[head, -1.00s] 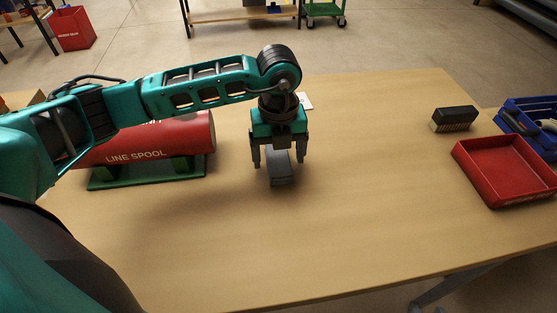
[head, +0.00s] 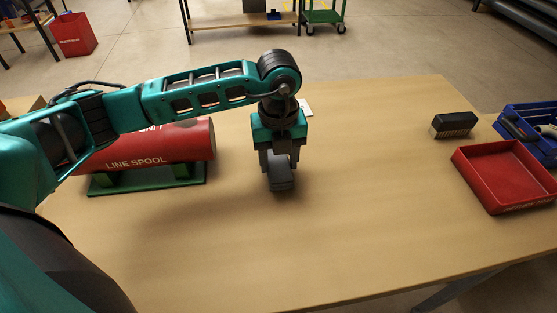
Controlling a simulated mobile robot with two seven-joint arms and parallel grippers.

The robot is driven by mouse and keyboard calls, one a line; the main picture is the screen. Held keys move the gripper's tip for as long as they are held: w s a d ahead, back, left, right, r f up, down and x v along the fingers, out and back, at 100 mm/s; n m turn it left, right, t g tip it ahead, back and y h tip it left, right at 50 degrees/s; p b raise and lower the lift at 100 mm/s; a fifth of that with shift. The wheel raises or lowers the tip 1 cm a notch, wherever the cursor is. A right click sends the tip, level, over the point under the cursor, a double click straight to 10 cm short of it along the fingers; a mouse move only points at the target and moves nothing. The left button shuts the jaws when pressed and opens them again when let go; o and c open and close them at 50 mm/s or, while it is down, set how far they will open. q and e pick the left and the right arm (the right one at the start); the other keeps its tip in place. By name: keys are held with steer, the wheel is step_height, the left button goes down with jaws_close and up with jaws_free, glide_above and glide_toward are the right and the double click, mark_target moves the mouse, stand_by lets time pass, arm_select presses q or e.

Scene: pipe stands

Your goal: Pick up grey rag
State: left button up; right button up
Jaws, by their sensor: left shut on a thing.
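The grey rag (head: 281,179) is a small folded grey block near the middle of the wooden table, below my left gripper. My left gripper (head: 279,165) points down and its fingers are closed on the rag from both sides. The fingers cover part of the rag's upper end. I cannot tell whether the rag still touches the table. My right gripper does not show.
A red pipe marked LINE SPOOL (head: 185,145) lies on a green stand (head: 140,190) at left, behind my arm. At right are a black brush (head: 454,123), a red tray (head: 497,183) and a blue crate (head: 545,112). The table's front and centre are clear.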

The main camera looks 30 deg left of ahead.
mark_target(279, 163)
arm_select(q)
step_height(279, 163, up, 20)
steer(key=p, duration=0.2)
steer(key=shift+f, duration=0.2)
